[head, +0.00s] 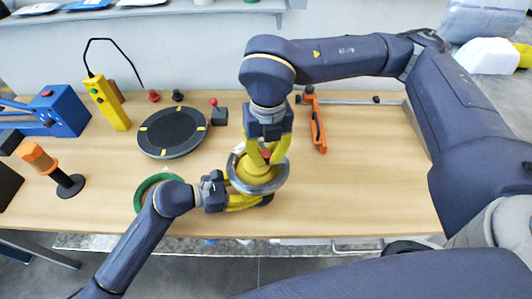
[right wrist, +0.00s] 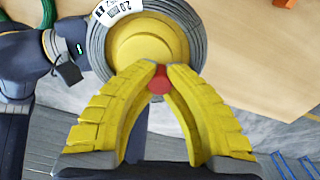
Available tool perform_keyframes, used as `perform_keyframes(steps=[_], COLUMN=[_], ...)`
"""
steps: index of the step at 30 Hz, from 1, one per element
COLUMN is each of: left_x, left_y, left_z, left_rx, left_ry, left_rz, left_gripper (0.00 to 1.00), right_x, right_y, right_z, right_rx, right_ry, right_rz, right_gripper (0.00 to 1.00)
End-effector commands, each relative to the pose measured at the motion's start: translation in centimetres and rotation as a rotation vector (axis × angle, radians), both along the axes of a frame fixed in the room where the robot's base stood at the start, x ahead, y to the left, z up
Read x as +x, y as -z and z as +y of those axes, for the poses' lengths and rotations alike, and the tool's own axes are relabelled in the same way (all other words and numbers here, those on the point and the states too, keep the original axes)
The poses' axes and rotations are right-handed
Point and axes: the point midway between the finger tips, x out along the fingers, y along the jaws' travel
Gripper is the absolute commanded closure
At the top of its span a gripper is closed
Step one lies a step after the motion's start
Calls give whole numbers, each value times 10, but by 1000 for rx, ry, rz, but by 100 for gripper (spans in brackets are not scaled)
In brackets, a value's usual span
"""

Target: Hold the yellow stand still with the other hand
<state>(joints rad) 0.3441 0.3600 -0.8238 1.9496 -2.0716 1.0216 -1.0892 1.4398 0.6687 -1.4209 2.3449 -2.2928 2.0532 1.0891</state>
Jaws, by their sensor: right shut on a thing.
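The yellow stand (head: 256,179) is near the table's front edge, with a grey coil (head: 280,182) around its yellow middle. In the right wrist view the stand's round yellow top (right wrist: 142,50) lies inside the grey coil (right wrist: 196,28), which bears a white label. My right gripper (head: 266,156) points down over the stand, its fingertips together on a small red piece (right wrist: 158,80). My left gripper (head: 262,201) lies low at the stand's near side. The stand and coil partly hide its fingers, so its grip is unclear.
A green ring (head: 143,188) lies by my left arm. A black round plate (head: 171,131) with yellow marks sits behind it, beside a red-knobbed box (head: 219,116). An orange tool (head: 317,128) lies at the back. The table's right part is clear.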

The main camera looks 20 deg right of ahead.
Motion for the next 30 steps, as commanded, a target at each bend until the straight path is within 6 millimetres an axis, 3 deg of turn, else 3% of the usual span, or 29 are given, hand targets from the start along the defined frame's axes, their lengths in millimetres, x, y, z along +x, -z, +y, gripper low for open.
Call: perform_keyframes(steps=[10,26,27,30], left_x=[0,1,1,1], left_y=[2,2,2,2], left_z=[1,1,1,1], left_rx=[3,3,3,3], left_ry=[-1,-2,-2,-2], left_rz=[2,0,0,0], left_gripper=[86,86,86,86], right_x=[-1,0,0,0], right_y=[0,0,0,0], right_z=[0,0,0,0], right_rx=[0,1,1,0], right_ry=[116,134,134,134], right_rz=[2,0,0,0], right_gripper=[100,100,87,75])
